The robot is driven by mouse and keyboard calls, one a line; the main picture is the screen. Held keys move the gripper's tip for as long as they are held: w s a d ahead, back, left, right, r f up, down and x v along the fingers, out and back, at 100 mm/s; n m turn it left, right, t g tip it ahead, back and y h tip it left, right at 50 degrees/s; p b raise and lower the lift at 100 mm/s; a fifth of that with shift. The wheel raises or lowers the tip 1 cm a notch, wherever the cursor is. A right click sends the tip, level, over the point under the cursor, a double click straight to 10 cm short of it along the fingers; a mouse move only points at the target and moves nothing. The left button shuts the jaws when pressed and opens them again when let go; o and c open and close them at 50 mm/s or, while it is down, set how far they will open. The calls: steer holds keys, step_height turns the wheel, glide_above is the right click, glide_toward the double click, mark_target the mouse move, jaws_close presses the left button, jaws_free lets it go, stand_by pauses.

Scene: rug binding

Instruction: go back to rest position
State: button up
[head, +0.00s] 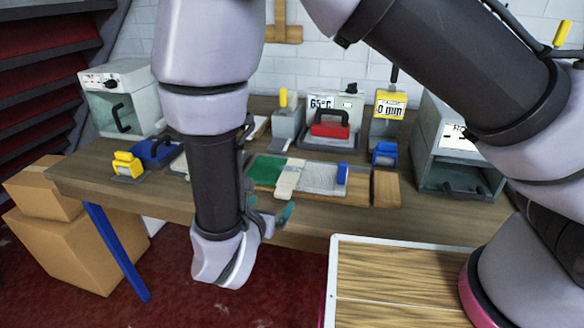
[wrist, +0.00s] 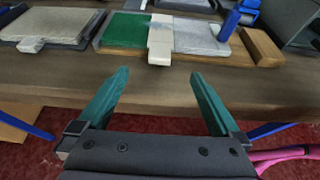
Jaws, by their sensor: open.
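My gripper (wrist: 160,85) shows in the wrist view with its two teal fingers spread wide and nothing between them. It is in front of the workbench (wrist: 160,88), near its front edge. In the head view my gripper (head: 270,212) is partly hidden behind my own wrist, with teal fingertips showing by the bench edge. Beyond it on the bench (head: 330,215) lie a green piece (head: 266,170) and a grey piece (head: 318,178) side by side, with a cream strip (head: 288,178) across where they meet.
A blue-handled tool (head: 342,174) stands at the grey piece's right end, beside a wooden block (head: 386,188). A red-handled press (head: 330,125) and a yellow 0 mm display (head: 389,104) stand behind. Cardboard boxes (head: 75,245) sit at left.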

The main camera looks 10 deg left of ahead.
steer(key=w+d+r+m+g+h, duration=0.3)
steer(key=w+d+r+m+g, duration=0.25)
steer(key=d+r+m, duration=0.45)
steer(key=w+d+r+m+g+h, duration=0.2)
steer(key=w+d+r+m+g, duration=0.3)
steer(key=d+r+m, duration=0.55)
steer(key=s+d+r+m+t+y, duration=0.2)
steer(key=s+d+r+m+y, duration=0.1)
steer(key=d+r+m, duration=0.5)
steer(key=s+d+r+m+t+y, duration=0.2)
steer(key=d+r+m+y, duration=0.3)
steer(key=d+r+m, duration=0.3)
steer(key=s+d+m, duration=0.1)
steer(key=d+m, duration=0.1)
steer(key=m, duration=0.1)
